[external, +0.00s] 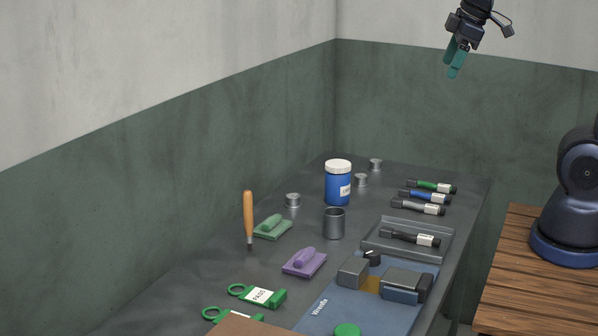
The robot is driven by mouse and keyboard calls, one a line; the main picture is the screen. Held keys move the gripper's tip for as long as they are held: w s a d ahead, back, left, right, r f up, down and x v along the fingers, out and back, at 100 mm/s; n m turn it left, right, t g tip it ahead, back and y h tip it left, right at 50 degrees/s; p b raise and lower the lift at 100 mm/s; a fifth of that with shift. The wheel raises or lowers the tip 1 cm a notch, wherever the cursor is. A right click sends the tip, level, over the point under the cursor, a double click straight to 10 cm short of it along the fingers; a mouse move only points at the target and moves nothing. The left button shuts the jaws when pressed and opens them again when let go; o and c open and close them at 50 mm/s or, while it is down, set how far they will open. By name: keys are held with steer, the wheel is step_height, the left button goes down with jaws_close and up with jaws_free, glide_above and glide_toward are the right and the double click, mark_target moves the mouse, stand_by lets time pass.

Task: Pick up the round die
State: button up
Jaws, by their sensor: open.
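Several small round silver metal pieces stand on the dark bench: one at the left (292,200), one right of the blue jar (361,181), and one farthest back (375,165). They look like dies, but they are too small to tell which is the round die. My gripper (456,65), with teal fingers, is open and empty. It hangs high in the air at the upper right, well above the bench and apart from everything on it.
A blue jar (338,187) with a white lid and a grey cup (334,223) stand mid-bench. A wooden-handled tool (249,215) stands upright at left. Green (272,228) and purple (304,262) blocks lie nearby. Several markers, a grey tray (380,246) and a blue mat (330,311) line the right side.

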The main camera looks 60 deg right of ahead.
steer(key=w+d+f+n+h, duration=0.1)
steer(key=w+f+n, duration=0.15)
steer(key=w, duration=0.45)
steer(key=w+d+f+n, duration=0.2)
steer(key=w+n, duration=0.2)
steer(key=w, duration=0.3)
steer(key=n, duration=1.8)
glide_above(293, 196)
steer(key=s+a, duration=0.3)
steer(key=s, duration=0.1)
step_height(293, 196, down, 29)
steer(key=shift+m+g+h, duration=0.25)
steer(key=shift+g+h, duration=0.05)
steer(key=shift+h, duration=0.1)
steer(key=shift+x, duration=5.5)
steer(key=shift+w, duration=0.1)
steer(key=c, duration=1.3)
